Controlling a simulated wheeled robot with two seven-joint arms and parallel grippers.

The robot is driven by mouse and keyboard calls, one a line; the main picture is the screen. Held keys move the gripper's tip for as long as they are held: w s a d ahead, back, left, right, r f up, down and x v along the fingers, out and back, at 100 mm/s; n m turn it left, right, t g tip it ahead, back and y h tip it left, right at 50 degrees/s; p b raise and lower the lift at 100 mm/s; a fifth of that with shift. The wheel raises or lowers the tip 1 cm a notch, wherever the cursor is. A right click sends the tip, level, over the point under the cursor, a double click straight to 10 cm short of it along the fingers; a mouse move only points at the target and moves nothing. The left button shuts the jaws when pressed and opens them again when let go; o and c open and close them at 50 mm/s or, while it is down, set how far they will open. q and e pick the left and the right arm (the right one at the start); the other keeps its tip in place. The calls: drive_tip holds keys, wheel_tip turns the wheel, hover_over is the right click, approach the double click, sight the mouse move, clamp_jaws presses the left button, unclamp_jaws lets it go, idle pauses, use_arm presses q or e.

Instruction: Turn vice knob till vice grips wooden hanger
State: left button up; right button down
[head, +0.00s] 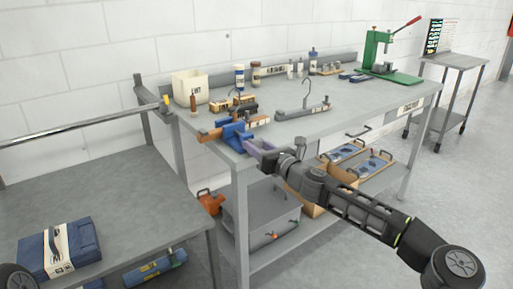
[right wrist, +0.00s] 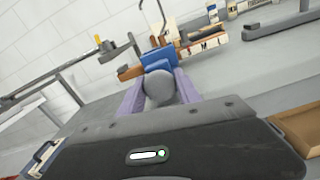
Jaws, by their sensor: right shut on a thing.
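The blue vice (head: 236,136) is at the front left edge of the workbench; it also shows in the right wrist view (right wrist: 156,60). The wooden hanger (head: 209,136) runs across the vice, with wood showing on both sides and a thin hook above; it also shows in the right wrist view (right wrist: 207,42). I cannot tell whether the jaws touch it. The round grey vice knob (right wrist: 160,88) faces my right gripper (head: 262,147). Its purple fingers (right wrist: 160,92) are shut on the knob from both sides. My left gripper is not in view.
The workbench (head: 350,98) holds a grey hanger-shaped piece (head: 302,112), a white bin (head: 190,86), several bottles and a green press (head: 375,50). A lower shelf under it carries boxes and tools. A side table (head: 120,200) with a blue case (head: 60,250) is at left.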

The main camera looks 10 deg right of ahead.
drive_tip(key=shift+m, duration=0.4)
drive_tip(key=c, duration=0.9)
unclamp_jaws()
drive_tip(key=shift+o, duration=0.2)
drive_tip(key=v, duration=0.7)
drive_tip(key=shift+s+b, duration=0.35)
drive_tip(key=shift+b, duration=0.1)
drive_tip(key=shift+d, duration=0.1)
